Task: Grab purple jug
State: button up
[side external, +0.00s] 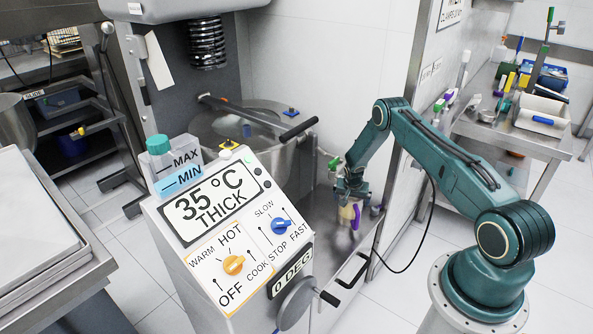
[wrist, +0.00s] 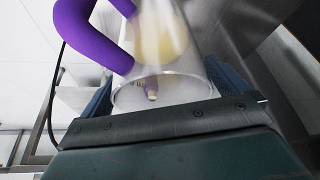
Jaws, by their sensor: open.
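The jug (wrist: 182,75) is clear with a thick purple handle (wrist: 72,35), and pale yellow contents show through its wall. In the wrist view it rises between the two blue finger pads of my gripper (wrist: 160,88), with the handle to the left. My gripper is open around the jug; whether either pad touches it I cannot tell. In the side view my gripper (side external: 350,190) points down over the jug (side external: 346,213), beside the mixer bowl. The purple handle (side external: 356,217) shows on the right, and my gripper hides the jug's upper part.
The mixer's control panel (side external: 232,230) stands in front, left of the jug. The steel bowl (side external: 250,150) with a black-gripped lever is behind. A metal rail with a black handle (side external: 352,271) is below. A wall and a cluttered steel table (side external: 507,130) are to the right.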

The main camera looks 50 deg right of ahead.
dwell(0.4)
jog(key=c, duration=1.7)
jog(key=shift+r, duration=0.15)
jog(key=s+a+r, duration=0.1)
jog(key=s+a, duration=0.2)
jog(key=a, duration=0.5)
jog(key=s+a+r, duration=0.2)
jog(key=s+a, duration=0.1)
jog(key=a, duration=0.5)
jog(key=shift+s+a+r, duration=0.15)
jog(key=shift+s+a, duration=0.15)
jog(key=shift+s, duration=0.1)
